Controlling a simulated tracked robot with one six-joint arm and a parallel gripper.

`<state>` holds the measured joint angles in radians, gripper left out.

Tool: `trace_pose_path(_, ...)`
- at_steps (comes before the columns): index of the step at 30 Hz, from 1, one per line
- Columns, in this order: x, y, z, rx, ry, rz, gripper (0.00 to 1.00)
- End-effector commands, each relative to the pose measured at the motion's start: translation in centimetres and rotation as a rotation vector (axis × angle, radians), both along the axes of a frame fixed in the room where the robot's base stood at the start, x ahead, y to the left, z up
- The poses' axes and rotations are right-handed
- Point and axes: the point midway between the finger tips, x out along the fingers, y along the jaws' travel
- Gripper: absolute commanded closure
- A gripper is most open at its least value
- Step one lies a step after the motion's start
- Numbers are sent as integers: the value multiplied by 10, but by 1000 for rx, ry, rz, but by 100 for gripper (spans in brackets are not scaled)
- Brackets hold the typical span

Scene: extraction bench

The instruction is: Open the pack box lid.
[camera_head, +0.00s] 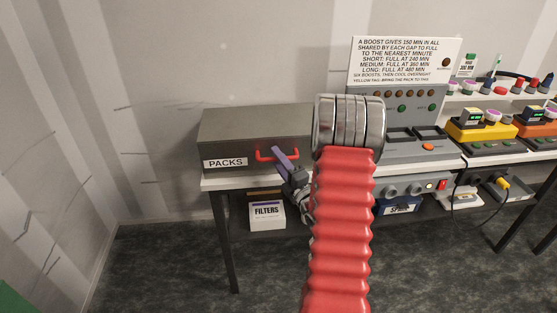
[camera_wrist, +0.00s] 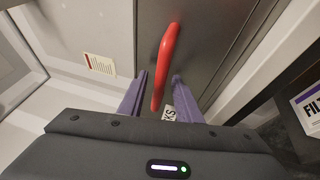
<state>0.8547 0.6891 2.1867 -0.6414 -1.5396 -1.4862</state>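The pack box (camera_head: 250,127) is a grey-brown box with a flat lid and a "PACKS" label, on the left end of the bench. Its lid looks shut. A red handle (camera_head: 265,155) is on its front and also shows in the wrist view (camera_wrist: 166,60). My gripper (camera_head: 280,154) is at the right end of the handle in the head view. In the wrist view my gripper (camera_wrist: 160,77) has its two purple fingers apart, with the handle's lower end between them and gaps showing on both sides. Whether a finger touches the handle is unclear.
A white "FILTERS" box (camera_head: 267,214) sits on the shelf below. A grey charger unit (camera_head: 405,125) with a sign (camera_head: 405,60) stands right of the pack box. Yellow (camera_head: 483,135) and orange devices are farther right. My red arm blocks part of the bench.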

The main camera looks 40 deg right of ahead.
Motion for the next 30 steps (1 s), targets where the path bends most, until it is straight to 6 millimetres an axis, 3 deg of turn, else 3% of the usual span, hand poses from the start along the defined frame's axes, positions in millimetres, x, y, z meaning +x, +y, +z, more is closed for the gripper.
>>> trace_pose_path(5, 0, 0, 0, 0, 0, 0, 70)
trace_pose_path(18, 0, 0, 0, 0, 1, 0, 100)
trace_pose_path(30, 0, -3, -1, 0, 2, 0, 100)
